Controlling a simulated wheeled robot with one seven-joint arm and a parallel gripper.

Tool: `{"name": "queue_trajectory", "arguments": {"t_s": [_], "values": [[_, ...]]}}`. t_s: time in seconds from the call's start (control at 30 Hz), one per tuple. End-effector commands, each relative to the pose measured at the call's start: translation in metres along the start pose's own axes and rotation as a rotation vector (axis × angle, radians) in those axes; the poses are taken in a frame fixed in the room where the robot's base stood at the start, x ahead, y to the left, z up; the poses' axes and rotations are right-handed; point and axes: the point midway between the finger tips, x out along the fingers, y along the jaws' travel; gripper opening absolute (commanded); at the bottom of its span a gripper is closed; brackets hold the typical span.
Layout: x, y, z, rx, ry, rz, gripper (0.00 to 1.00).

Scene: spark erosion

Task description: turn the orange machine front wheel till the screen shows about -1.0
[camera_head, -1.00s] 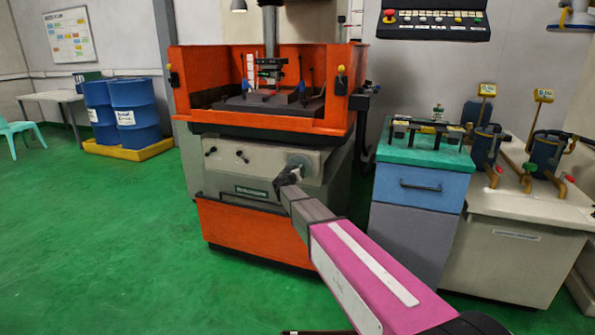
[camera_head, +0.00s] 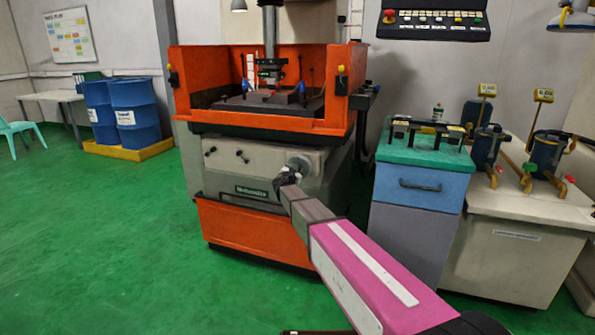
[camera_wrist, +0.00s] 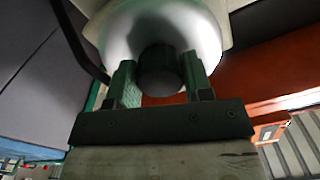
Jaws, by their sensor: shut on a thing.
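The orange machine (camera_head: 270,235) stands in the middle of the head view, with a grey front panel. Its front wheel (camera_head: 300,162) sits at the right of that panel, partly hidden by my gripper (camera_head: 287,180). In the wrist view the wheel is a pale, shiny round disc (camera_wrist: 205,30) with a dark round handle (camera_wrist: 160,68). My gripper (camera_wrist: 162,85) is shut on this dark handle, one finger on each side of it. The screen above right (camera_head: 435,18) is cut off by the top edge, and no reading shows.
A blue cabinet with a teal top (camera_head: 420,185) stands right of the machine, close to my arm. A pale bench (camera_head: 515,255) with pumps is farther right. Blue drums (camera_head: 133,112) stand at the back left. The green floor at left is clear.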

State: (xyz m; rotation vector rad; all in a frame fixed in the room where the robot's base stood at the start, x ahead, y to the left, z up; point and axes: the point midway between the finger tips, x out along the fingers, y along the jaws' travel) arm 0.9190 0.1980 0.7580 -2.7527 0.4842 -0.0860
Motion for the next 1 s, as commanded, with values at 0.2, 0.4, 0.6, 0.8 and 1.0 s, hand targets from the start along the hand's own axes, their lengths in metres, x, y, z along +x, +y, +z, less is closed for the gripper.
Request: {"name": "queue_trajectory", "arguments": {"t_s": [0.2, 0.4, 0.6, 0.8, 1.0], "values": [[0.0, 0.0, 0.0, 0.026, -0.001, 0.0, 0.74], [0.0, 0.0, 0.0, 0.025, 0.0, 0.0, 0.74], [-0.002, 0.0, 0.0, 0.024, 0.0, 0.0, 0.74], [-0.013, 0.0, 0.0, 0.023, 0.0, 0.0, 0.74], [-0.028, 0.0, 0.0, 0.023, 0.0, 0.0, 0.74]]}}
